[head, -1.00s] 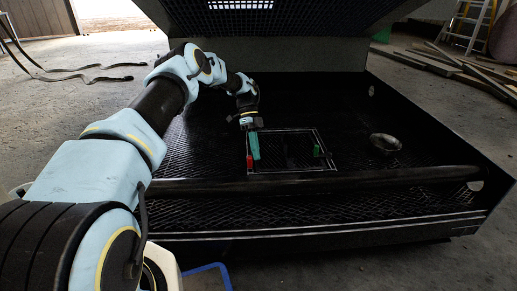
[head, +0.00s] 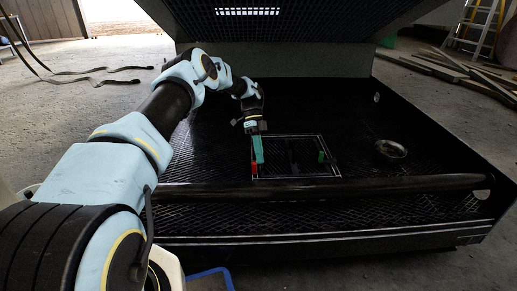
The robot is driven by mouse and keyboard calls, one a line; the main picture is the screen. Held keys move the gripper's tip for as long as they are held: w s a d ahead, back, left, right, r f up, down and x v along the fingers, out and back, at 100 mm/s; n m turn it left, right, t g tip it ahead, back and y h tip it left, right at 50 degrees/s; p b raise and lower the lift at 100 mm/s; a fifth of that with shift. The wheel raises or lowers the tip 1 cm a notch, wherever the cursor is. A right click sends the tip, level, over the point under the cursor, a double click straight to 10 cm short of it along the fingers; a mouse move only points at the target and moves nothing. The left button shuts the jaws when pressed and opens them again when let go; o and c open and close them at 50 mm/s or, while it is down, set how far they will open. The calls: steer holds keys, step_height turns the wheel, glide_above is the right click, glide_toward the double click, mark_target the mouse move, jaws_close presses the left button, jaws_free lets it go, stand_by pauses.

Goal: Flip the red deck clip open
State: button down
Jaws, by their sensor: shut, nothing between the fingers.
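The red deck clip (head: 254,168) is a small red piece at the left edge of a white-outlined rectangle on the black deck (head: 400,183). My gripper (head: 259,158) has teal fingers and points down just beside the red clip, on its right and slightly behind it. The fingers look shut and empty. I cannot tell if they touch the clip, nor whether the clip lies flat or stands up. A small green piece (head: 321,157) sits at the right side of the same rectangle.
A round metal ring or dish (head: 391,149) lies on the deck to the right. A thick black bar (head: 390,185) crosses the deck in front of the rectangle. A raised dark mesh lid (head: 290,25) hangs above the back.

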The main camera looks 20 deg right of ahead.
steer(key=v, duration=0.6)
steer(key=shift+r+p, duration=0.25)
steer(key=shift+p, duration=0.2)
steer(key=shift+w, duration=0.15)
